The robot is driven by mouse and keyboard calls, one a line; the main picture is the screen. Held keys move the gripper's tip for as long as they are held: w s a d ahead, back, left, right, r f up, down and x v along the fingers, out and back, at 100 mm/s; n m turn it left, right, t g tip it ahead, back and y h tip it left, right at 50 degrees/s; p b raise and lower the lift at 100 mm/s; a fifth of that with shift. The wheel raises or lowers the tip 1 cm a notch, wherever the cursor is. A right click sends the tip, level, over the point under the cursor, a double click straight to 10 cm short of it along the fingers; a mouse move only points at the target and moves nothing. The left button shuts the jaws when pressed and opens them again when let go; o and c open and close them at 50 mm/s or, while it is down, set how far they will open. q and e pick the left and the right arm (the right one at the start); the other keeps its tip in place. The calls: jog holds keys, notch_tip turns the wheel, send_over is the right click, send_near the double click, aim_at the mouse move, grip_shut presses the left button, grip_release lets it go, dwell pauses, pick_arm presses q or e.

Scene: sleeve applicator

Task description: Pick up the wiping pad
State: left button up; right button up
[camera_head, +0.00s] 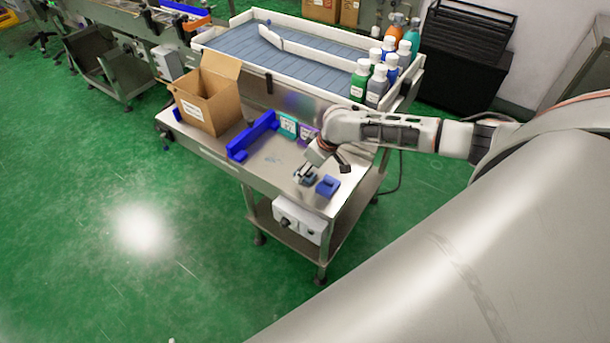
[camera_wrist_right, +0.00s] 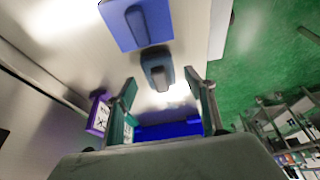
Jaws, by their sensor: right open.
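A blue square pad with a darker raised grip (camera_head: 327,187), which looks like the wiping pad, lies on the steel table near its front right corner. It also shows at the top of the right wrist view (camera_wrist_right: 133,35). A smaller grey-blue piece (camera_head: 306,175) lies beside it, and in the right wrist view this piece (camera_wrist_right: 157,68) is just beyond my fingertips, between them and the blue pad. My right gripper (camera_head: 330,158) is above the table, behind both. In the right wrist view its fingers (camera_wrist_right: 162,82) are spread and empty. My left gripper is out of view.
A blue rail (camera_head: 252,137) and teal (camera_head: 288,126) and purple boxes (camera_head: 307,133) stand behind on the table (camera_head: 262,168). An open cardboard box (camera_head: 208,97) is at its left end. Several bottles (camera_head: 376,85) stand on the conveyor behind.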

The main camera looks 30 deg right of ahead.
jog(key=shift+w+a+f, duration=0.1)
jog(key=shift+w+f, duration=0.15)
jog(key=shift+f, duration=0.35)
jog(key=c, duration=1.2)
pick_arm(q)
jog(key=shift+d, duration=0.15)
pick_arm(e)
jog(key=shift+r, duration=0.1)
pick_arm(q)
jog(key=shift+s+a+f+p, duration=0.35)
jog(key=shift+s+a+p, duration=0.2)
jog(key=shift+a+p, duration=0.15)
pick_arm(e)
notch_tip(320, 180, up, 20)
jog(key=shift+f, duration=0.1)
